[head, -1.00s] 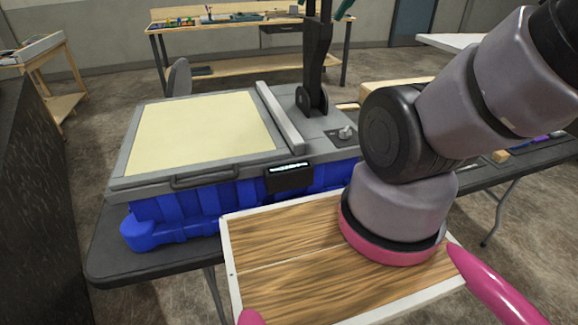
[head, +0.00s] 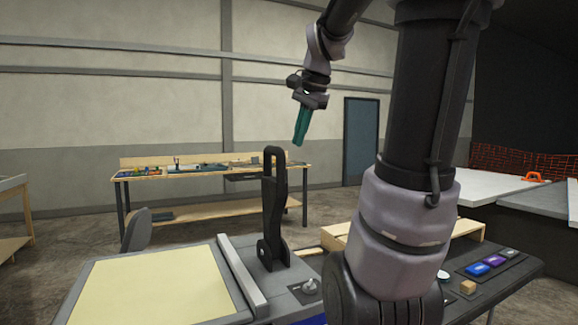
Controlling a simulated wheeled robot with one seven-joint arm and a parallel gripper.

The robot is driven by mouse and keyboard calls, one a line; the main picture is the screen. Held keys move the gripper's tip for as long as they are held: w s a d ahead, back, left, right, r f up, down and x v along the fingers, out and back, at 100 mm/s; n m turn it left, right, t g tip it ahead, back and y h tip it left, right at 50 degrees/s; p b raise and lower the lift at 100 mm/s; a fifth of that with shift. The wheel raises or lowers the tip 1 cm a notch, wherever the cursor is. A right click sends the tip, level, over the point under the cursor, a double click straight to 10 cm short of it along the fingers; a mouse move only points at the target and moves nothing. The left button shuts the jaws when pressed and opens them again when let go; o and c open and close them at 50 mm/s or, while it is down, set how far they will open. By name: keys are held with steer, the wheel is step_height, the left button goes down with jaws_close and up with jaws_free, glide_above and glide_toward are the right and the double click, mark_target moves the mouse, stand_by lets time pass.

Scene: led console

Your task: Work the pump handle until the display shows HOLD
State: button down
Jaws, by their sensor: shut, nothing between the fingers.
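The black pump handle (head: 274,205) stands nearly upright on a pivot at the back right of a grey console (head: 246,282) with a pale yellow panel. Its upper end has a long slot. My gripper (head: 299,144) has teal fingers pointing down and slightly left. They are shut and empty, above and to the right of the handle's top in the picture, with a visible gap. How far they stand from it in depth is hard to tell. The display on the console's front is below the current view, so its reading is hidden.
A small grey knob (head: 310,286) sits right of the handle's base. Blue and purple items (head: 487,264) lie on the dark table at right. A wooden workbench (head: 215,170) stands behind. My arm covers much of the right centre. The air around the handle's top looks clear.

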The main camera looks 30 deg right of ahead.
steer(key=w+d+m, duration=0.2)
steer(key=d, duration=0.1)
steer(key=shift+d+r, duration=0.15)
steer(key=shift+r, duration=0.25)
glide_above(285, 180)
steer(key=s, duration=0.2)
steer(key=shift+f, duration=4.65)
steer(key=shift+s+d, duration=0.15)
steer(key=shift+g, duration=0.3)
